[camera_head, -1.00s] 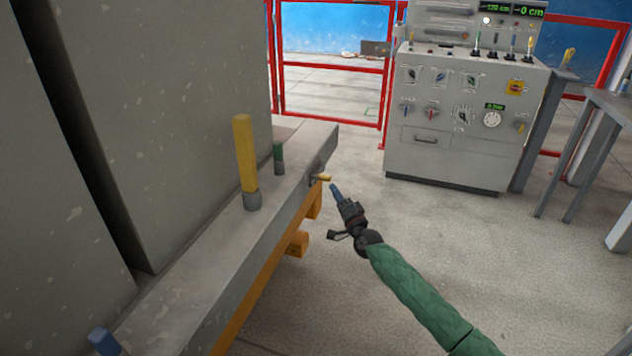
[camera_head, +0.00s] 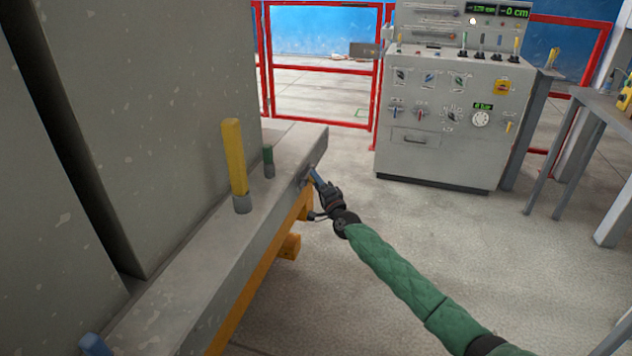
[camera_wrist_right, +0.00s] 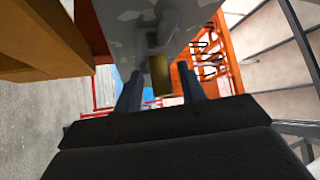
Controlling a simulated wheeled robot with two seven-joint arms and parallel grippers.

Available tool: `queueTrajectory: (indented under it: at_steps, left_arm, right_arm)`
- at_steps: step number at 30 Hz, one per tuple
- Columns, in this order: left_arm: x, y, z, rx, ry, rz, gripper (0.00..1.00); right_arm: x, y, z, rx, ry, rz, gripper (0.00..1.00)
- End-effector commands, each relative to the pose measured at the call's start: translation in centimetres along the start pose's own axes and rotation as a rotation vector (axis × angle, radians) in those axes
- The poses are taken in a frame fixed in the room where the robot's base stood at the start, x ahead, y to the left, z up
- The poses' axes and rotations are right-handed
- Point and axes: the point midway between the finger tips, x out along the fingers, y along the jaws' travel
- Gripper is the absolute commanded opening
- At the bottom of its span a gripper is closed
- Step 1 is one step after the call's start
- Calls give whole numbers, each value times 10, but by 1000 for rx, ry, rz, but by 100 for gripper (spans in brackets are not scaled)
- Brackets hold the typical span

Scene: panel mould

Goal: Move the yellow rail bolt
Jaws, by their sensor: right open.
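The right gripper is open and holds nothing. My left gripper is not in view.
A tall yellow pin (camera_head: 235,158) and a short green pin (camera_head: 268,160) stand on the rail. Large grey panels (camera_head: 160,120) rise at left. An orange support (camera_head: 289,245) is under the rail. A control cabinet (camera_head: 448,125) stands behind, with clear floor before it.

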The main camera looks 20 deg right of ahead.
Motion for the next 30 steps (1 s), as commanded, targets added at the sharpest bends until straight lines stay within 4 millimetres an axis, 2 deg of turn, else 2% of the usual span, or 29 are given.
queueTrajectory:
  at_steps: [12, 18, 30]
  left_arm:
    - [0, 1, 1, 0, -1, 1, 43]
    - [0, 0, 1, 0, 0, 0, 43]
    - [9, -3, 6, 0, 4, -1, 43]
  right_arm:
    - [6, 0, 0, 0, 0, -1, 40]
    - [6, 0, 0, 0, 0, 0, 1]
    - [10, 6, -4, -1, 0, 0, 0]
